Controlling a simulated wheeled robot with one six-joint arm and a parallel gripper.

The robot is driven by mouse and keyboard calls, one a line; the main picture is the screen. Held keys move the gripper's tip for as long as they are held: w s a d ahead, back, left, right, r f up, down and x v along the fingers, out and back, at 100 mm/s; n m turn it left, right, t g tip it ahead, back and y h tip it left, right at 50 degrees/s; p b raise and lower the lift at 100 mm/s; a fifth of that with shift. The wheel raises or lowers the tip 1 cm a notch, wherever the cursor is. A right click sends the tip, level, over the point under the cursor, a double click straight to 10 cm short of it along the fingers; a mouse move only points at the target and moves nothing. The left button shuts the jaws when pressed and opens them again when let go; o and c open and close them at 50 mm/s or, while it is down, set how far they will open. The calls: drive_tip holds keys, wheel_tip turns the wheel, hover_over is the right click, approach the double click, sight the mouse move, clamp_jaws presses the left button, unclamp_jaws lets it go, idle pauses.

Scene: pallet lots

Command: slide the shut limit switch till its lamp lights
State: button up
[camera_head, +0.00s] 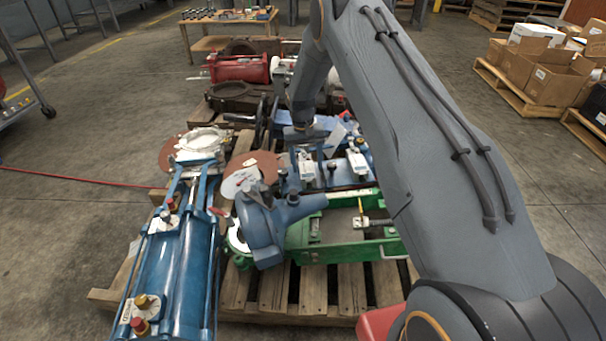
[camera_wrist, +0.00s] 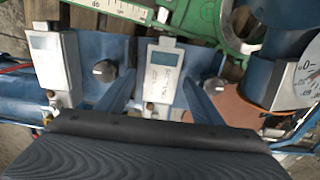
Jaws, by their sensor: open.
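Two pale limit switch boxes sit side by side on a blue plate. In the wrist view, one switch (camera_wrist: 57,66) is at the left and the other (camera_wrist: 164,72) is near the middle, with a small printed label. I cannot read which is the shut one. My gripper (camera_wrist: 158,78) is open; its two fingers appear either side of the middle switch, and contact cannot be told. No lit lamp is clear. In the head view, the switches show at left (camera_head: 306,166) and right (camera_head: 357,161), with my gripper (camera_head: 304,134) just behind the left one.
Black knobs (camera_wrist: 104,70) stand beside the switches. A green frame (camera_head: 340,240) with a scale lies along the plate. A blue cylinder (camera_head: 175,260) fills the pallet's left side. A blue housing (camera_head: 265,235) and a white dial (camera_wrist: 305,78) are close by.

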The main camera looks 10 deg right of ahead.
sight(309, 169)
wheel_tip(309, 169, down, 4)
drive_tip(key=shift+f+b, duration=0.1)
drive_tip(key=shift+b, duration=0.35)
drive_tip(key=c, duration=1.5)
drive_tip(key=shift+s+d, duration=0.1)
drive_tip(key=shift+d, duration=0.35)
drive_tip(key=o, duration=1.5)
drive_tip(key=shift+r, duration=0.25)
drive_tip(key=r, duration=0.2)
drive_tip(key=r+p, duration=0.1)
drive_tip(key=r, duration=0.2)
drive_tip(key=r+p, duration=0.1)
drive_tip(key=r, duration=0.1)
drive_tip(key=shift+a+r, duration=0.2)
drive_tip(key=shift+a, duration=0.1)
drive_tip(key=shift+r, duration=0.1)
